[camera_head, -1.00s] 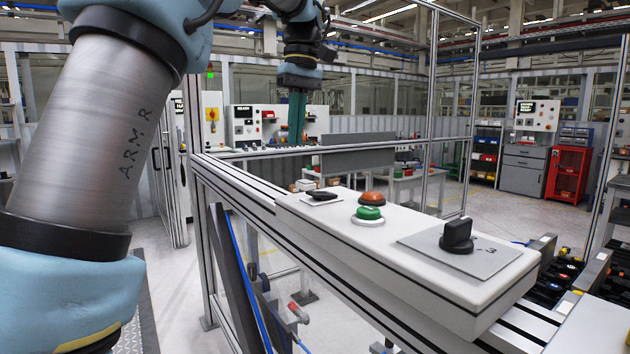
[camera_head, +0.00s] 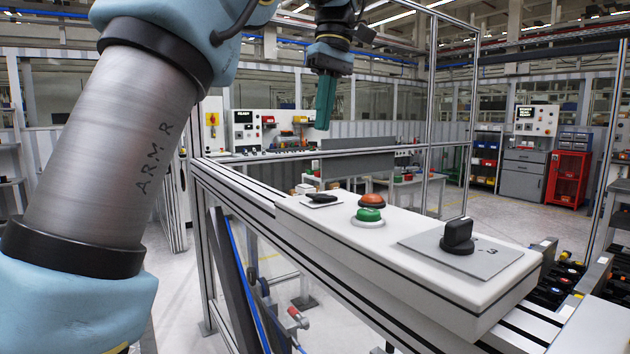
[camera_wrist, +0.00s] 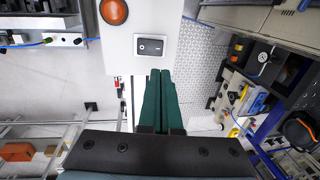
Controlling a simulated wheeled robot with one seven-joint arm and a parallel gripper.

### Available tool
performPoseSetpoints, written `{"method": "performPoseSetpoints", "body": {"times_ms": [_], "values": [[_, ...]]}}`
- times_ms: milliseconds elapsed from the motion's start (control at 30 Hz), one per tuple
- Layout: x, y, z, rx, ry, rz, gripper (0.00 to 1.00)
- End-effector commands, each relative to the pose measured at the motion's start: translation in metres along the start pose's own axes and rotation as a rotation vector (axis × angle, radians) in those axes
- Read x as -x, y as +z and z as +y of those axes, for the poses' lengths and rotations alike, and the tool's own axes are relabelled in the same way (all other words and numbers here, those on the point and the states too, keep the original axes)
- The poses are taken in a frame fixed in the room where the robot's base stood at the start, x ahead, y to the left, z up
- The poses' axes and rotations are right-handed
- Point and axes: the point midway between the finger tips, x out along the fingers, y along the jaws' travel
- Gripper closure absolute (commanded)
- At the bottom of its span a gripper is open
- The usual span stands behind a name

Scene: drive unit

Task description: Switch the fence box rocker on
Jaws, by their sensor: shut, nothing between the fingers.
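The fence box (camera_head: 400,255) is a long white box on the fence rail. Its black rocker (camera_head: 322,197) sits on a pale plate at the box's far left end. In the wrist view the rocker (camera_wrist: 150,46) is a dark rectangle with small pale marks, just beyond my fingertips; I cannot tell which side is pressed. My gripper (camera_head: 323,127) has green fingers that are shut and empty, pointing down. In the head view it is above the rocker and apart from it. In the wrist view the closed fingertips (camera_wrist: 160,72) are at the edge of the box, slightly right of the rocker.
On the same box are an orange dome (camera_head: 372,201), a green button (camera_head: 369,215) and a black rotary knob (camera_head: 457,237) on a grey plate. Fence posts and rails (camera_head: 432,110) stand behind the box. Trays of coloured parts (camera_head: 560,278) are at the right.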

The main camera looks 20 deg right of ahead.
Motion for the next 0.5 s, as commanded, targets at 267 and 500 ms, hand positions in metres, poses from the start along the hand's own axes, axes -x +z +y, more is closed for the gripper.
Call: {"method": "performPoseSetpoints", "body": {"times_ms": [267, 500], "values": [[-0.05, 0.001, -0.001, -0.001, -0.003, -0.003, 1.0], [-0.091, 0.001, -0.001, 0.0, -0.002, -0.002, 1.0]]}}
